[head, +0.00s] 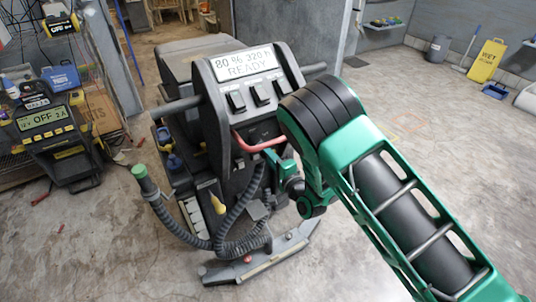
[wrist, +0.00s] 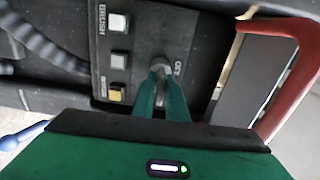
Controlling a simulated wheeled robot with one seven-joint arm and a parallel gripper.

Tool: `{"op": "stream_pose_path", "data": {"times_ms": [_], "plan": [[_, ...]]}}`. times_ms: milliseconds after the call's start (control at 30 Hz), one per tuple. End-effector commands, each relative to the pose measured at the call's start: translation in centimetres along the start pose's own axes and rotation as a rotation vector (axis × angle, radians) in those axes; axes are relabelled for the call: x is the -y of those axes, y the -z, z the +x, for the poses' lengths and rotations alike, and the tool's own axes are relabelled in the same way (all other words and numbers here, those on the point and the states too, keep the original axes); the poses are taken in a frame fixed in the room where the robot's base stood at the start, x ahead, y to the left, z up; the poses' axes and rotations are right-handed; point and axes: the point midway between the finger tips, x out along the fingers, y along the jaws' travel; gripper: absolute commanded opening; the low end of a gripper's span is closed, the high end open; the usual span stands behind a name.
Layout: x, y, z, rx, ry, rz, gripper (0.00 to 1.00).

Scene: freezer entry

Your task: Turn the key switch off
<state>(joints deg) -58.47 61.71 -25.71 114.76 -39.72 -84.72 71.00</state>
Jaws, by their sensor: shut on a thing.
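The key switch (wrist: 160,65) is a grey round piece on a dark control panel (wrist: 122,35) in the wrist view. My gripper (wrist: 161,84) has its two green fingers close together, shut on the key of the switch, and they cover much of it. Small lettering sits beside the switch; I cannot read the key's exact angle. In the head view the floor machine (head: 205,100) shows "80 % 320 M READY" on its display (head: 244,63).
A red bar (wrist: 290,75) curves close to the right of my gripper. White, grey and yellow buttons (wrist: 117,93) line the panel's left. A charger (head: 55,135) reading "OFF" stands at the left. A yellow wet-floor sign (head: 487,61) stands far right.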

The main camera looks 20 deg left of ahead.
Motion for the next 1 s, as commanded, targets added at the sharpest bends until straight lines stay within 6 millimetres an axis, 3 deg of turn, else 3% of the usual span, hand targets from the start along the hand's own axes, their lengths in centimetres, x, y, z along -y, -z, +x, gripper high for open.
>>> {"op": "stream_pose_path", "data": {"times_ms": [267, 1000], "plan": [[-0.24, -0.05, -0.09, 0.001, -0.005, -0.144, 0.00], [-0.43, -0.01, -0.19, 0.005, -0.010, -0.836, 0.00]]}}
